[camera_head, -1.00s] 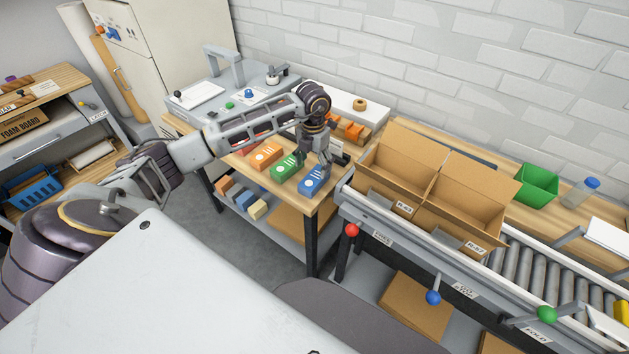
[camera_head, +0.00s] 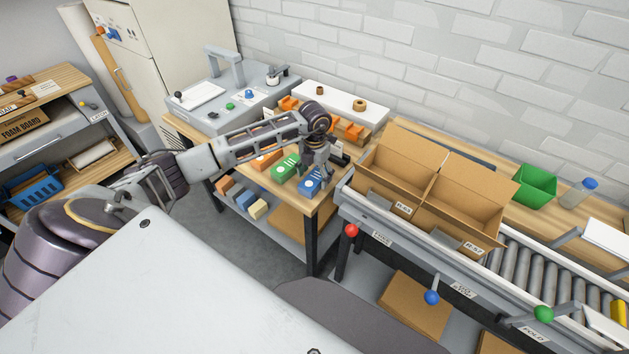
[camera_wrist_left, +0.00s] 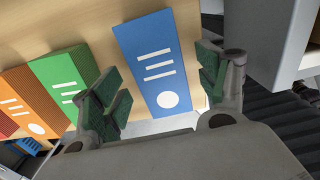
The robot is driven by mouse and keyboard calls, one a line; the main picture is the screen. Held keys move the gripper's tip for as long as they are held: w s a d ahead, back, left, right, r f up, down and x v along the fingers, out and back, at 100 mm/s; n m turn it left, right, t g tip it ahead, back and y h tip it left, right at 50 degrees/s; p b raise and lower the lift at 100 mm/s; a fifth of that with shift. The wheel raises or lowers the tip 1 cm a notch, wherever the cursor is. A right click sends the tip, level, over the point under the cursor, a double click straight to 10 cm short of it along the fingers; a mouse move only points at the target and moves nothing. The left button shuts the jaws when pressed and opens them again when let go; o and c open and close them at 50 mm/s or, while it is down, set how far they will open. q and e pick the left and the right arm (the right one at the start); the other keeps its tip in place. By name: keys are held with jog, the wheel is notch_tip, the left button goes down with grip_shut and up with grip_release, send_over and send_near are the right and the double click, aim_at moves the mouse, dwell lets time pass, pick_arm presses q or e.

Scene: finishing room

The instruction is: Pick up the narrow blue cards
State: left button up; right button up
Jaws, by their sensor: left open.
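The narrow blue cards (camera_head: 313,182) lie as a stack at the front right corner of the wooden table. In the left wrist view the blue stack (camera_wrist_left: 150,55) has white lines and a white dot on top. My left gripper (camera_head: 317,172) is over the stack, pointing down. In the left wrist view its green-padded fingers (camera_wrist_left: 160,90) are open, one on each side of the blue stack. I cannot tell how far below the fingertips the stack is. My right gripper is not in view.
A green card stack (camera_head: 286,169) lies close to the left, with an orange one (camera_head: 266,161) beyond it. An open two-part cardboard box (camera_head: 468,206) stands on the conveyor just right. A green bin (camera_head: 535,187) stands farther right.

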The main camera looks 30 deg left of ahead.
aim_at(315, 177)
pick_arm(q)
jog(key=shift+f, duration=1)
jog(key=c, duration=1.2)
jog(key=shift+c, duration=0.2)
jog(key=shift+r+b, duration=0.45)
jog(key=shift+r, duration=4.6)
